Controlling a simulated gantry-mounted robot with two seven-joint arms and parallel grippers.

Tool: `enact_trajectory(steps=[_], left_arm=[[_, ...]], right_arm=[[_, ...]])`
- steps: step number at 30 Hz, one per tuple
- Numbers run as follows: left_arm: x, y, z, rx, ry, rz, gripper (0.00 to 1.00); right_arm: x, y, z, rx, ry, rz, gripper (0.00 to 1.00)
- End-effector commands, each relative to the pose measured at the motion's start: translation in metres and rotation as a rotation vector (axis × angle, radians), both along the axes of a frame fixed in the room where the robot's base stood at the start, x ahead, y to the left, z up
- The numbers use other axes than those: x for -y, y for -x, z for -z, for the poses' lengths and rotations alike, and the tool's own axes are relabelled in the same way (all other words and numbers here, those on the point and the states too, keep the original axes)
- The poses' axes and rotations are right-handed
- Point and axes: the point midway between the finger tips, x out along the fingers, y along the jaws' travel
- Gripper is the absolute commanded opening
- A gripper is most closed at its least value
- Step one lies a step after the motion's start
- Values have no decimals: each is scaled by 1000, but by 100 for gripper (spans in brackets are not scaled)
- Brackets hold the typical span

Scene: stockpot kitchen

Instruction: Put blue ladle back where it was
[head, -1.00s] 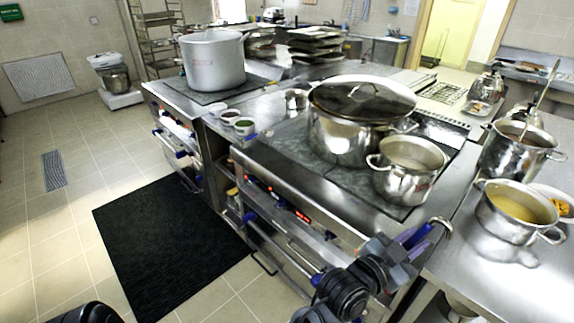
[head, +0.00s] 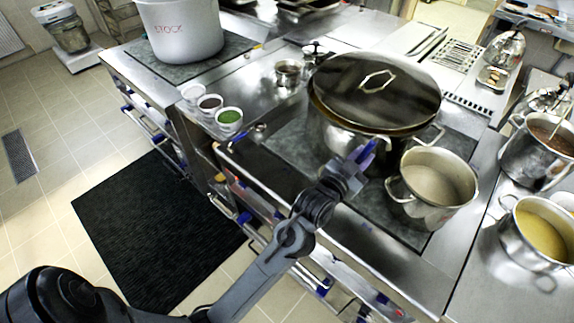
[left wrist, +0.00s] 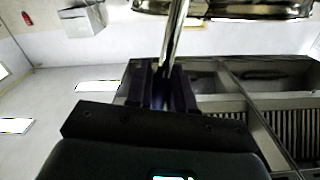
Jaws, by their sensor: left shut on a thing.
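My left gripper (head: 350,168) is shut on the blue ladle (head: 367,151), in front of the big lidded pot on the cooktop. In the head view only a short blue piece of the ladle shows beyond the fingers; its bowl cannot be made out. In the left wrist view the fingers (left wrist: 162,88) close around the handle, and a shiny metal shaft (left wrist: 175,40) runs up from them out of the picture. My right gripper is not in view.
The big pot with a dark lid (head: 372,95) stands close behind my gripper. A smaller open pot (head: 434,177) is to its right. A soup pot (head: 536,233) and a brown-filled pot (head: 540,150) stand on the right counter. Small bowls (head: 229,117) sit left, near the cooktop's front edge.

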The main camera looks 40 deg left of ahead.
Motion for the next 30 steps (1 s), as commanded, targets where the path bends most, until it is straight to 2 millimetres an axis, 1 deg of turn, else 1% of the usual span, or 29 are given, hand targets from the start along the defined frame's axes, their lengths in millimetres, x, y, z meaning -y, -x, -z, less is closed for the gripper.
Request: enact_trajectory(steps=[1,2,5,7,15,19,24,30], left_arm=[[-1,-2,-3,-1,-1,-1,0],[-2,-2,-2,-1,-1,-1,0],[-12,-1,5,-1,-3,-5,0],[-21,1,12,-2,-4,-6,0],[-74,16,45,-3,-4,-6,0],[-95,22,57,-2,-4,-6,0],[-110,26,66,0,-2,-4,0],[-114,27,72,0,-1,-3,0]], right_arm=[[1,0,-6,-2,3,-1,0],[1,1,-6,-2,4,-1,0],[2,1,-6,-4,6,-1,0],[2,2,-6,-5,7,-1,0],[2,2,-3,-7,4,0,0],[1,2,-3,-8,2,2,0],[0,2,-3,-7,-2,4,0],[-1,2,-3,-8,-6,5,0]])
